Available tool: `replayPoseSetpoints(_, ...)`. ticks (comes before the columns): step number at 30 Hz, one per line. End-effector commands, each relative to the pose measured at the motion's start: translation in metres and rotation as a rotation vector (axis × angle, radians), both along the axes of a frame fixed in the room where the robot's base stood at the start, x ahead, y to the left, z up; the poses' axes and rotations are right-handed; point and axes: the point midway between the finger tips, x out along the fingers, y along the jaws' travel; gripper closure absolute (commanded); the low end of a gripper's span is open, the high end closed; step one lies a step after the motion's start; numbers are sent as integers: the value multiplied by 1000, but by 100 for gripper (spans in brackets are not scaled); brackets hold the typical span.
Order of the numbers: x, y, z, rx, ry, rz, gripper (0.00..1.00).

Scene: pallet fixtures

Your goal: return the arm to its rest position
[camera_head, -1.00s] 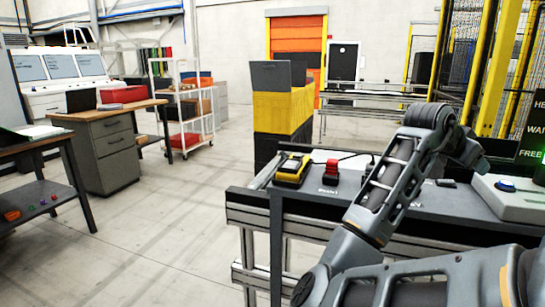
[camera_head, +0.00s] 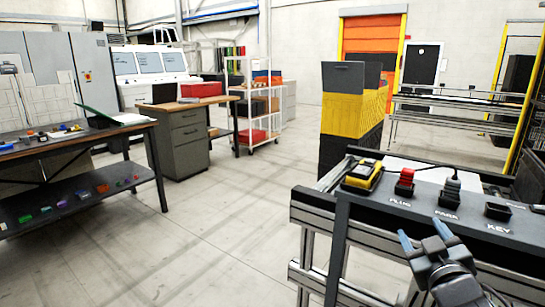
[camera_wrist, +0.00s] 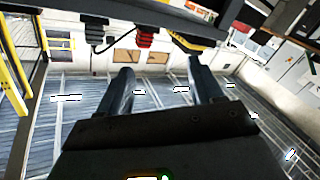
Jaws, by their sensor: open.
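My gripper (camera_head: 423,235) is at the lower right of the head view, in front of the near edge of the fixture panel (camera_head: 470,229). Its two blue-grey fingers stand apart with nothing between them. In the wrist view my gripper (camera_wrist: 160,75) also shows open and empty, with floor and the lit wall beyond the fingers. Only the end of my arm shows at the bottom right; the rest is out of frame.
The panel holds a yellow device (camera_head: 362,175), a red plug (camera_head: 404,182), a dark plug with a cable (camera_head: 452,186) and a key slot (camera_head: 498,211). Yellow and black crates (camera_head: 352,110) stand behind. A workbench (camera_head: 75,140) is at left. The middle floor is clear.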

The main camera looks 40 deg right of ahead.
Motion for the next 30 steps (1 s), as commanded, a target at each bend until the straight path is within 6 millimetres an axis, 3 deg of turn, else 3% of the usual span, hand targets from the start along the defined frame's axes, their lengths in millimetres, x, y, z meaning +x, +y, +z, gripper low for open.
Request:
replayPoseSetpoints(3,-5,52,-30,28,45,160,34)
replayPoseSetpoints(9,-31,138,-68,113,81,398,34)
replayPoseSetpoints(18,-106,252,-89,319,81,659,34)
replayPoseSetpoints(24,-157,302,-80,466,57,738,34)
replayPoseSetpoints(30,-182,322,-70,545,34,756,34)
